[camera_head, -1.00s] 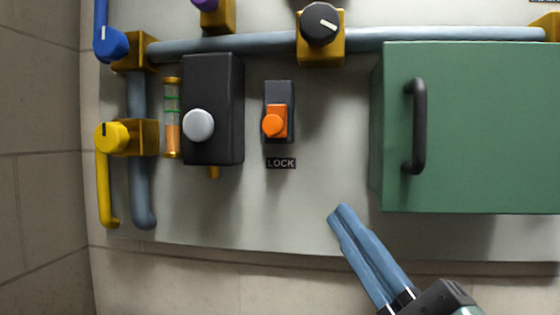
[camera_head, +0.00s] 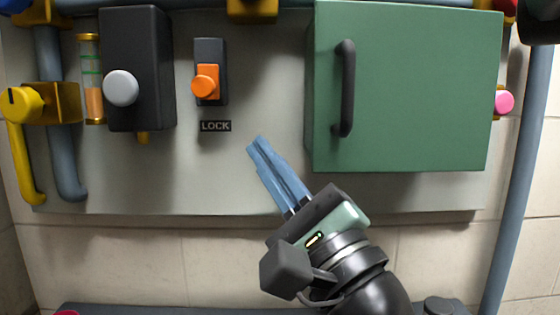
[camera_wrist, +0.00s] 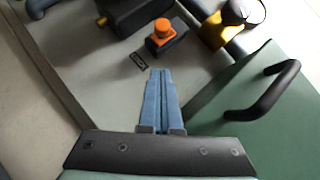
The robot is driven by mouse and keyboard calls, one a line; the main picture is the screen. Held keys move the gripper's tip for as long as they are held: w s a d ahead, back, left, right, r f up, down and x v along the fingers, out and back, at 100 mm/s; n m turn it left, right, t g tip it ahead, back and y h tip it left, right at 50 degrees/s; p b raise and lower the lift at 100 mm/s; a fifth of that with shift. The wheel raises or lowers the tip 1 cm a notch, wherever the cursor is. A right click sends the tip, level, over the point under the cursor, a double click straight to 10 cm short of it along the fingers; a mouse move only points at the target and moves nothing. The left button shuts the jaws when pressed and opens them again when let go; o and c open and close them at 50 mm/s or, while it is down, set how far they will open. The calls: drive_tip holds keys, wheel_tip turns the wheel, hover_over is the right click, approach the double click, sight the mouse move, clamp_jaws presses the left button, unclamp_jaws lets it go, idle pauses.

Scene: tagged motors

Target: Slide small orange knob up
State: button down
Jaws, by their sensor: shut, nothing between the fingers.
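The small orange knob (camera_head: 205,86) sits on a dark slide plate (camera_head: 210,52) on the grey panel, above a label reading LOCK (camera_head: 215,126). In the wrist view the orange knob (camera_wrist: 163,28) is ahead of the fingertips, near the top centre. My gripper (camera_head: 254,143) has its blue fingers closed together and empty. It is below and to the right of the knob, apart from it. In the wrist view the shut fingers (camera_wrist: 160,74) point toward the LOCK label and the knob.
A green cabinet (camera_head: 410,90) with a dark handle (camera_head: 346,88) juts out right of the knob. A black box (camera_head: 138,60) with a grey button (camera_head: 121,88) stands to the left. A yellow lever (camera_head: 22,150) is at far left.

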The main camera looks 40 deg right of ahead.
sight(225, 76)
drive_tip(key=w+a+r+p, duration=0.2)
drive_tip(key=w+r+p, duration=0.1)
drive_tip(key=w+r, duration=0.2)
drive_tip(key=shift+w+p, duration=0.15)
drive_tip(key=shift+p, duration=0.15)
drive_tip(key=shift+a+f, duration=0.1)
wheel_tip(225, 76, up, 4)
drive_tip(key=p, duration=0.3)
drive_tip(key=shift+p, duration=0.4)
